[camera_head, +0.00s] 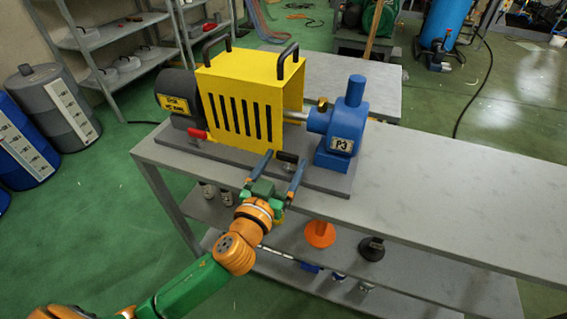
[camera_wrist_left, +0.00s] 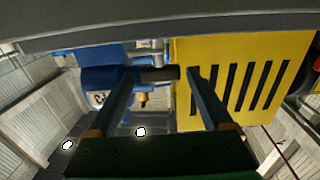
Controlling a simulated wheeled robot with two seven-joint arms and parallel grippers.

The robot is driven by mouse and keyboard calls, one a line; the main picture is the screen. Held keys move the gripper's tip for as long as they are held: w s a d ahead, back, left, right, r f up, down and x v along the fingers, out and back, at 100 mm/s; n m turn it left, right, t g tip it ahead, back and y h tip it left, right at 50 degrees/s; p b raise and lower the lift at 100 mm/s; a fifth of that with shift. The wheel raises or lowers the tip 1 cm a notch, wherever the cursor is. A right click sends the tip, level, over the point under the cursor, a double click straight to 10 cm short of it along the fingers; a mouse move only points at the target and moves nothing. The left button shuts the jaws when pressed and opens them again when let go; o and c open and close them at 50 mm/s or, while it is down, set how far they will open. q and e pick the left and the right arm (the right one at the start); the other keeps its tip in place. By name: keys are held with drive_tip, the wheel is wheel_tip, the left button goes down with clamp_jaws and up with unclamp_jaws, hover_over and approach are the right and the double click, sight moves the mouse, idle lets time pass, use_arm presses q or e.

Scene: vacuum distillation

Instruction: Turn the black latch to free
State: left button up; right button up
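The black latch (camera_head: 288,157) sits at the front edge of the pump's grey base plate, below the yellow guard (camera_head: 246,105) and left of the blue pump P3 (camera_head: 340,130). My left gripper (camera_head: 285,158) is open, with one finger on each side of the latch. In the left wrist view, the dark latch handle (camera_wrist_left: 160,74) lies crosswise between the spread fingertips (camera_wrist_left: 159,73). I cannot tell whether either finger touches it. My right gripper is in neither view.
A red latch (camera_head: 197,134) is at the guard's left end, by the dark motor (camera_head: 176,97). The workbench (camera_head: 450,200) is clear to the right. An orange item (camera_head: 319,234) and a black item (camera_head: 371,249) are on the lower shelf.

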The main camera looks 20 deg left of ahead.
use_arm(q)
drive_tip(key=shift+o, duration=0.2)
drive_tip(key=s+b, duration=0.1)
drive_tip(key=s, duration=0.6)
drive_tip(key=shift+a+b, duration=0.2)
drive_tip(key=shift+b, duration=0.1)
